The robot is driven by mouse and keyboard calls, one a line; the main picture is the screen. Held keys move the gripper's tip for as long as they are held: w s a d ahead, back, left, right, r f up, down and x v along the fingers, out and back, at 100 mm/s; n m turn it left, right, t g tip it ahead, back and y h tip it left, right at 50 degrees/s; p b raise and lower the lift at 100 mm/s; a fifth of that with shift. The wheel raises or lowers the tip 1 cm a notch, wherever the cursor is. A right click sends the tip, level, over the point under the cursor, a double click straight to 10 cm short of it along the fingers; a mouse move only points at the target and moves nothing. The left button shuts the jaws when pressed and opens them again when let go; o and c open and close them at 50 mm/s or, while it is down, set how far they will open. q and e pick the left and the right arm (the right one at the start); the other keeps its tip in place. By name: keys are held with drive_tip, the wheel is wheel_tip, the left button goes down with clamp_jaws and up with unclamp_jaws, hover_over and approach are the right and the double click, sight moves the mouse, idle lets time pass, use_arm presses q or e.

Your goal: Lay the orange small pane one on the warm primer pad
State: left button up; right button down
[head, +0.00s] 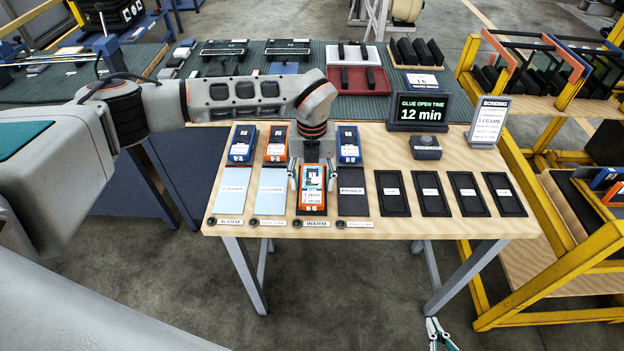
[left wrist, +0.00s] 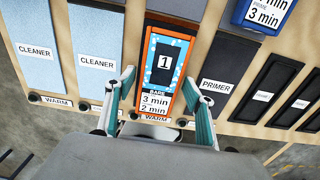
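The orange small pane one (head: 313,182), marked 1, lies over the dark third pad, whose WARM label (head: 316,223) shows at the table's front edge. It also shows in the left wrist view (left wrist: 163,72). The pane covers most of this pad; the pad's own name is hidden. My left gripper (head: 312,178) is low over the pane, one teal finger on each side. Its fingers (left wrist: 158,74) stand apart, with a gap to the pane in the head view. My right gripper (head: 437,332) is below the table's front; its finger gap is unclear.
Two light blue cleaner pads (head: 232,193) lie to the left, a dark primer pad (head: 353,203) to the right. Two blue panes (head: 242,145) (head: 349,146) and another orange pane (head: 276,145) stand behind. Several black pads (head: 430,195) lie further right. A timer display (head: 421,110) reads 12 min.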

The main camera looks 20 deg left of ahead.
sight(312, 184)
idle(0.3)
use_arm(q)
drive_tip(key=shift+r, duration=0.3)
wheel_tip(312, 184, up, 12)
drive_tip(key=shift+b, duration=0.4)
drive_tip(key=shift+f, duration=0.1)
